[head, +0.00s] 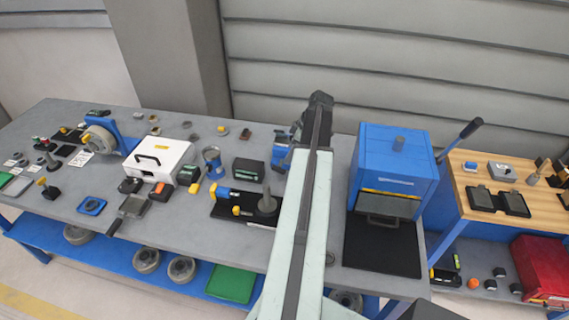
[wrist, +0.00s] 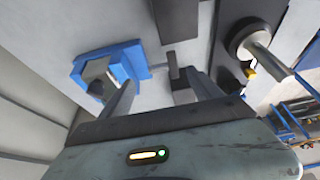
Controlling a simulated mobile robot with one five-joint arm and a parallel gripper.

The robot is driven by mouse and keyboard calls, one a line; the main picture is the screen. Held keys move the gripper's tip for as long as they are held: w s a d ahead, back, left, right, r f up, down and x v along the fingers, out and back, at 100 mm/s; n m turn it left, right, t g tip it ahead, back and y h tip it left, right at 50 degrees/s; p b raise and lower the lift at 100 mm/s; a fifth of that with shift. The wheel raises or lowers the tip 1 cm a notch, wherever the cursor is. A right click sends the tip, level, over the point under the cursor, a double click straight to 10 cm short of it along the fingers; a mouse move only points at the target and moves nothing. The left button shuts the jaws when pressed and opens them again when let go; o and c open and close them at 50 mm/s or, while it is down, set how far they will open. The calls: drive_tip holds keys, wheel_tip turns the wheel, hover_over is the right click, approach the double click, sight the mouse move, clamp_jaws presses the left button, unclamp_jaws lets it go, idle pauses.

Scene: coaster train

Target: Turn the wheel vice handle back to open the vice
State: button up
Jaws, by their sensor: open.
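The blue vice (wrist: 132,62) is at upper left in the wrist view, with a grey piece (wrist: 97,72) at its near side. A thin rod runs right from it to a dark handle bar (wrist: 173,66). My gripper (wrist: 160,80) is open, and its two fingers point towards the vice. The handle bar shows between the fingertips; I cannot tell whether they touch it. In the head view the vice (head: 281,153) is partly hidden behind my arm, and my fingers cannot be made out there.
A black tray (head: 228,210) with a round post and yellow-tipped tools lies left of my arm. A small black box (head: 248,170) stands near the vice. A white case (head: 158,157) and a wheel in a blue stand (head: 100,138) are farther left.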

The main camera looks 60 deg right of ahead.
sight(282, 162)
drive_tip(key=b+x, duration=0.7)
drive_tip(key=x, duration=0.1)
drive_tip(key=shift+s, duration=0.1)
drive_tip(key=shift+r, duration=0.1)
drive_tip(key=c, duration=1.1)
drive_tip(key=shift+o, duration=0.2)
drive_tip(key=shift+w+r+g+p, duration=0.3)
drive_tip(key=shift+r+g+p, duration=0.05)
drive_tip(key=shift+g+p, duration=0.45)
drive_tip(key=shift+w+f+g+h, duration=0.15)
drive_tip(key=shift+g+h, duration=0.45)
drive_tip(key=shift+g, duration=0.5)
drive_tip(key=shift+a, duration=0.1)
